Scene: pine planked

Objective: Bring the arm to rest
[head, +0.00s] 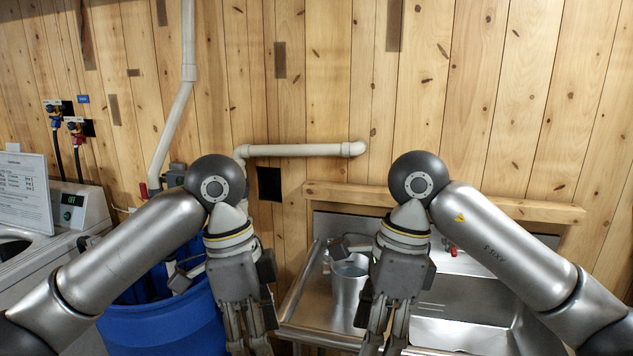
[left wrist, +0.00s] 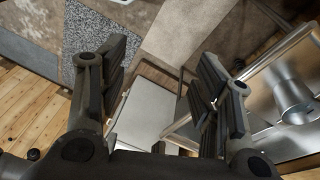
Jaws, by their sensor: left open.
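My left arm comes in from the left in the head view, with its gripper (head: 247,338) hanging fingers down in front of the blue barrel's right side and the sink's left edge. In the left wrist view the left gripper (left wrist: 160,85) is open, with a wide gap and nothing between its fingers. My right arm comes in from the right, its gripper (head: 384,338) hanging down in front of the metal sink. The ends of its fingers run to the picture's bottom edge, and I cannot tell whether it is open or shut.
A metal sink (head: 465,300) stands at the right, with a metal pot (head: 347,285) on its left drainboard. A blue barrel (head: 165,325) stands at the left beside a white washing machine (head: 85,215). A plank wall (head: 330,95) with a white pipe (head: 300,150) closes off the back.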

